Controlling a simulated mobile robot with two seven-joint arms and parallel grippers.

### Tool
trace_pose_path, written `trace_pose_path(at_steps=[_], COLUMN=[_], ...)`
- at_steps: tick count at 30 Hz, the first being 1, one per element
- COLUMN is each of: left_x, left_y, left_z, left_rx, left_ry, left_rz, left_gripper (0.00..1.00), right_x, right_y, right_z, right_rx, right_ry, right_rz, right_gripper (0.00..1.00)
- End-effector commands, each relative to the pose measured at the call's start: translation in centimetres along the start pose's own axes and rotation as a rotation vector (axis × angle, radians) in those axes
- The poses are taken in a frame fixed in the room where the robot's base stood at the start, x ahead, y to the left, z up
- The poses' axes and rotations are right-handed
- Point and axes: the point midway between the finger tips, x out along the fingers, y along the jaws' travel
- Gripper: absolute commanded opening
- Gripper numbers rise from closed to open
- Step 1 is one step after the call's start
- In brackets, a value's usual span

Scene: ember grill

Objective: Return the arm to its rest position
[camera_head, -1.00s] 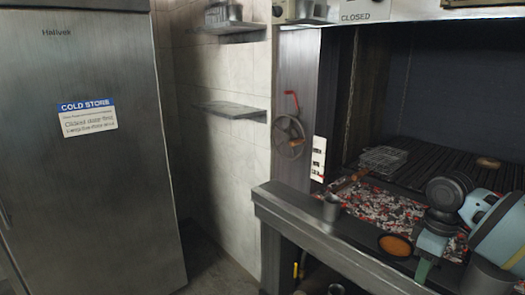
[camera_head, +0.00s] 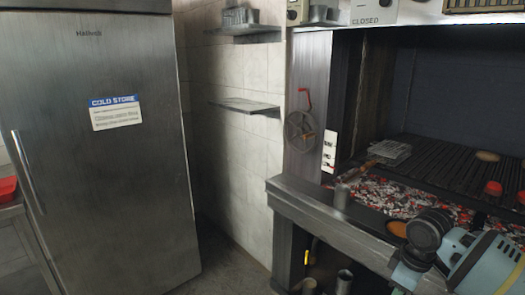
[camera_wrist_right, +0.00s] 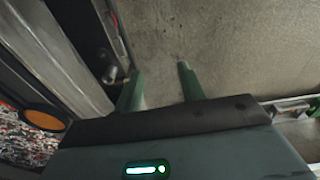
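My right arm (camera_head: 480,262) comes in at the lower right of the head view, in front of the grill counter. Its gripper (camera_wrist_right: 158,70) shows in the right wrist view with two green fingers spread apart. Nothing is between them, and bare grey floor lies beyond. In the head view the fingertips are hard to make out near the bottom edge. My left arm and gripper are not in view.
A wire basket (camera_head: 390,150) sits by the coals. The cold store (camera_head: 105,190) stands left. Floor between is clear.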

Motion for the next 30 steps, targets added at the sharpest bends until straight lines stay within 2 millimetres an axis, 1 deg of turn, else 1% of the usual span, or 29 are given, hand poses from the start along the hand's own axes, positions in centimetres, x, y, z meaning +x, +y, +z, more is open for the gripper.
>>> trace_pose_path(at_steps=[1,5,6,9,12,14,15,18,23,26,30], left_x=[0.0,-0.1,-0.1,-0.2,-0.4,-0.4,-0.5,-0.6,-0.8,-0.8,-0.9], left_y=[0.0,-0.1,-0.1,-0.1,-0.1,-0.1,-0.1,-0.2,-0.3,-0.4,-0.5], left_z=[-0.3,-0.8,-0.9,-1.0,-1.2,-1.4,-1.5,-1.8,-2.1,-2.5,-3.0], left_rx=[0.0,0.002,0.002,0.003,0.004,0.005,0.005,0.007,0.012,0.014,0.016], left_ry=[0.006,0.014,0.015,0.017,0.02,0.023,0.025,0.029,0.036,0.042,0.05], left_rz=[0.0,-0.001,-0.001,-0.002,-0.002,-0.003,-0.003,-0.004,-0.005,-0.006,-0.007], left_gripper=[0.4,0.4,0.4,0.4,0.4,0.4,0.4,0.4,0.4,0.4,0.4], right_x=[1.6,5.8,7.2,10.2,12.9,14.4,15.3,17.2,19.6,20.7,21.7], right_y=[-1.2,-4.2,-5.3,-8.0,-10.9,-12.6,-13.8,-16.4,-20.5,-22.8,-25.5], right_z=[-0.4,-1.3,-1.6,-2.0,-2.2,-2.1,-2.0,-1.5,0.0,1.4,3.9], right_rx=[-0.008,-0.017,-0.018,-0.012,0.005,0.018,0.029,0.066,0.137,0.192,0.273], right_ry=[0.017,0.084,0.109,0.175,0.243,0.282,0.309,0.374,0.47,0.525,0.588], right_rz=[-0.009,-0.02,-0.025,-0.036,-0.048,-0.056,-0.061,-0.07,-0.076,-0.07,-0.049], right_gripper=[0.4,0.4,0.4,0.4,0.4,0.4,0.4,0.4,0.4,0.4,0.4])
